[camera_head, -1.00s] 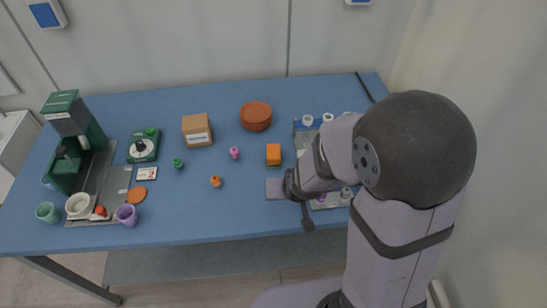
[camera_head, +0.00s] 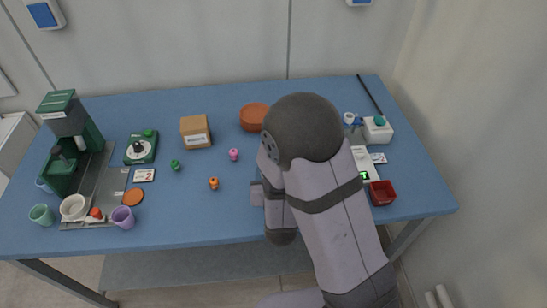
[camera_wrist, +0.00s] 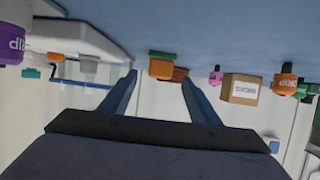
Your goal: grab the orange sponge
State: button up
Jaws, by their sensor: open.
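The orange sponge (camera_wrist: 162,69) shows in the wrist view, with a thin green layer along its upper edge in that picture. The view looks upside down, with the blue table at the top. My gripper (camera_wrist: 158,78) is open, its two dark blue fingers spread to either side of the sponge in the picture. I cannot tell how far ahead the sponge is; nothing is held. In the head view my arm hides the sponge, and only a grey part of my gripper (camera_head: 257,194) shows, low over the table.
A terracotta bowl (camera_head: 254,116) stands behind, partly covered by my arm. A cardboard box (camera_head: 195,131), pink peg-like piece (camera_head: 234,155) and orange one (camera_head: 214,183) are to the left. A red container (camera_head: 382,193) and white device (camera_head: 377,130) are at the right.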

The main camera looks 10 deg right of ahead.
jog(key=shift+b+x, duration=0.45)
jog(key=shift+x, duration=0.65)
jog(key=shift+w+d+r+p, duration=0.1)
jog(key=shift+w+p, duration=0.2)
jog(key=shift+w, duration=0.15)
jog(key=x, duration=0.1)
jog(key=p+x, duration=0.1)
jog(key=x, duration=0.1)
jog(key=shift+w+r, duration=0.1)
jog(key=shift+r, duration=0.1)
jog(key=shift+w+f, duration=0.3)
jog(key=shift+w, duration=0.35)
jog(key=c, duration=1.1)
